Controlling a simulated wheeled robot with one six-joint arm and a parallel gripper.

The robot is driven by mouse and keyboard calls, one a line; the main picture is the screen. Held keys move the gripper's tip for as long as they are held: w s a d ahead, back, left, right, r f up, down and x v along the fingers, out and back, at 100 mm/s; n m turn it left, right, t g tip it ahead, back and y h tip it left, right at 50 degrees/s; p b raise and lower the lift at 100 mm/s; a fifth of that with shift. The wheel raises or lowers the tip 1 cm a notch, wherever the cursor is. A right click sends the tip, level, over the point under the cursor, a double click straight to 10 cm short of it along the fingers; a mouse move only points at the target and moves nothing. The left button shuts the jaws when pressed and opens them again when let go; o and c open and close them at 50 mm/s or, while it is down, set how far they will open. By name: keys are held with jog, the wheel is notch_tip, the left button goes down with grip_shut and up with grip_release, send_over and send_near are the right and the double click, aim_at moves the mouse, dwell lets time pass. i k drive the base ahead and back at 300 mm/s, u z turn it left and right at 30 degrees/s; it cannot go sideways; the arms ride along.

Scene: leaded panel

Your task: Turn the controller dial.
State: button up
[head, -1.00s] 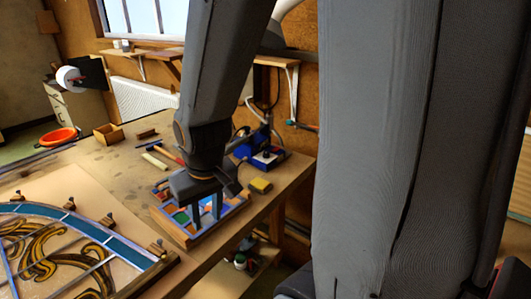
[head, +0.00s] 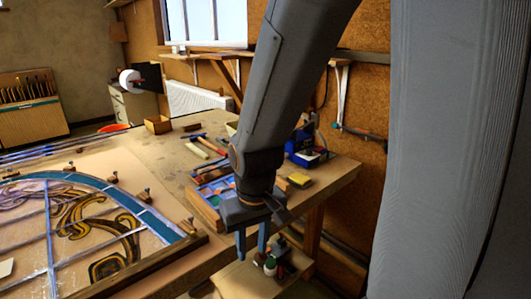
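My gripper (head: 252,244) points down in front of the bench's near edge, above a low shelf. Its two fingers are apart, with nothing seen between them. A blue box (head: 303,147), likely the controller, stands at the bench's far right end, beyond my gripper and partly hidden behind my arm. Its dial cannot be made out at this size.
A tray of coloured glass (head: 206,207) lies on the bench, partly behind my gripper. A yellow sponge (head: 300,180) sits near the blue box. A leaded panel (head: 90,225) fills the left. Small bottles (head: 271,266) stand on the low shelf.

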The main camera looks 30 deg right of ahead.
aim_at(309, 152)
jog(key=u, duration=0.25)
jog(key=k, duration=0.2)
jog(key=z, duration=0.95)
jog(key=i, duration=0.95)
jog(key=u, duration=0.2)
